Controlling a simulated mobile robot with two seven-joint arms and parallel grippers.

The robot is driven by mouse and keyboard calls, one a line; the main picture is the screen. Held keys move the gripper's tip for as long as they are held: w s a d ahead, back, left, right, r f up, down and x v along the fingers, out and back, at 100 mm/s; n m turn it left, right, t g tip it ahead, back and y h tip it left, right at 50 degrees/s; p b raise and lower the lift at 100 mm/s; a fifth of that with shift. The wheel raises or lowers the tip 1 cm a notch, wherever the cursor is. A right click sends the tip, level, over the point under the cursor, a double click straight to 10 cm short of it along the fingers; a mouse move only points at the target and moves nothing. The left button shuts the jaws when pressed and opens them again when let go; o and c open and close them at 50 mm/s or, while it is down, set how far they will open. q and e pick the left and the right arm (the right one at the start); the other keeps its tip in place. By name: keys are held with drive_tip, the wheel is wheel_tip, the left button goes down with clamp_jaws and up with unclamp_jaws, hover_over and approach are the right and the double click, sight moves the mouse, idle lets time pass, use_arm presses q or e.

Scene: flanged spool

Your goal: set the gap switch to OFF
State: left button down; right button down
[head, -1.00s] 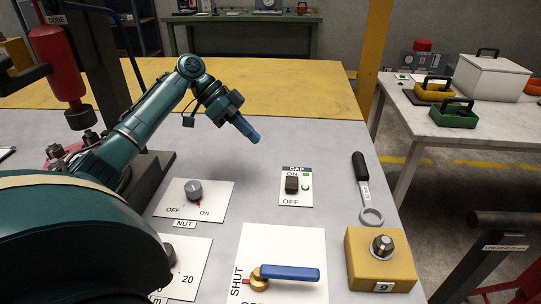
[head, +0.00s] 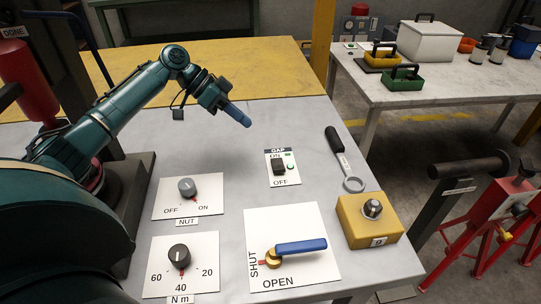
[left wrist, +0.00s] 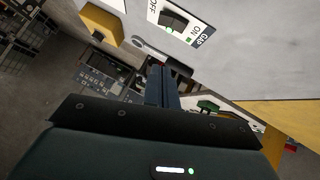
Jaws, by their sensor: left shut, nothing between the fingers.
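The gap switch (head: 279,167) is a dark rocker on a small white plate labelled GAP, with ON at the top and OFF at the bottom. A green light (head: 291,166) glows beside it. The switch also shows near the top of the left wrist view (left wrist: 174,22). My left gripper (head: 247,122) is shut and empty, its blue fingertips above the table, behind and left of the switch plate and apart from it. In the left wrist view its fingers (left wrist: 161,75) point away from the camera. My right gripper is not in view.
A NUT knob (head: 187,187), a torque dial (head: 179,257) and a blue-handled valve (head: 300,247) are on plates nearer me. A wrench (head: 343,160) and a yellow box with a knob (head: 370,222) lie to the right. Bare table surrounds the switch plate.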

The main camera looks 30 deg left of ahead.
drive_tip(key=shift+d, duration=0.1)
use_arm(q)
drive_tip(key=p, duration=0.2)
approach(284, 167)
drive_tip(key=w+d, duration=0.2)
drive_tip(key=d, duration=0.1)
drive_tip(key=shift+w+d+r, duration=0.1)
drive_tip(key=shift+w+d, duration=0.05)
drive_tip(key=shift+w, duration=0.1)
drive_tip(key=f, duration=0.3)
drive_tip(key=shift+s+d+f, duration=0.15)
drive_tip(key=shift+s+d, duration=0.15)
drive_tip(key=shift+s, duration=0.1)
drive_tip(key=shift+d+f, duration=0.1)
drive_tip(key=shift+f, duration=0.3)
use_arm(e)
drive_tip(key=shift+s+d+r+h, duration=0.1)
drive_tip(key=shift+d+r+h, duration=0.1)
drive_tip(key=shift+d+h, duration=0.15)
use_arm(q)
drive_tip(key=shift+s, duration=0.1)
